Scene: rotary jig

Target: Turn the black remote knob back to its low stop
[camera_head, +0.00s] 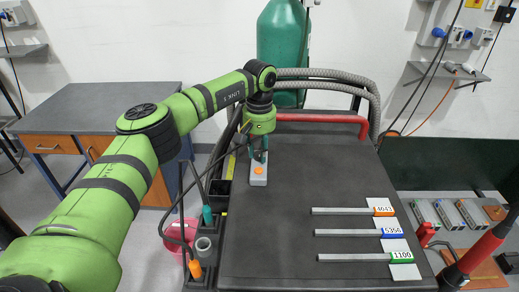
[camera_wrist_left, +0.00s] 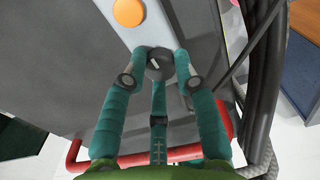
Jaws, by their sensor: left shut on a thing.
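The black remote knob (camera_wrist_left: 160,65) shows in the left wrist view, with a pale pointer mark on its top. It sits on a light grey remote box (camera_wrist_left: 150,28) beside an orange round button (camera_wrist_left: 128,12). The box (camera_head: 258,180) lies on the dark table in the head view, its orange button (camera_head: 258,171) facing up. My left gripper (camera_head: 259,154) reaches down over the far end of the box. In the wrist view its teal fingers (camera_wrist_left: 160,58) are closed around the knob. In the head view the fingers hide the knob. My right gripper is not in view.
Three grey bars with tags, the nearest marked 1100 (camera_head: 352,257), lie on the right of the dark table (camera_head: 300,190). A red rail (camera_head: 330,119) runs along its far edge. Holders with a teal-handled tool (camera_head: 207,215) and an orange-handled tool (camera_head: 195,269) line its left edge.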

